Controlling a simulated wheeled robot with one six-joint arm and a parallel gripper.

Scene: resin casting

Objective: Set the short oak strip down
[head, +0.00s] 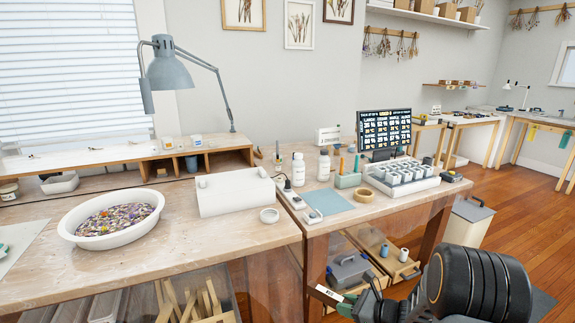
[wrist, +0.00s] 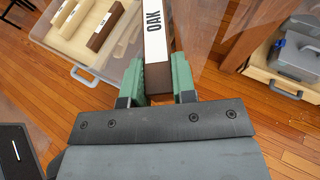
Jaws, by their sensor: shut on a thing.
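The oak strip (wrist: 157,78) is a brown wooden bar with a white face label reading OAK. My gripper (wrist: 158,82) is shut on it, with a green finger on each side. The strip points away from the gripper, and its far end runs out of the wrist view. In the head view, the strip (head: 328,293) shows as a small pale piece at my gripper (head: 346,299), low in front of the bench. Most of the gripper is hidden behind my arm there.
A clear bin (wrist: 118,78) with several wood strips lies below left of the held strip. A wooden tray (wrist: 262,75) with a grey case (wrist: 299,58) lies to the right.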

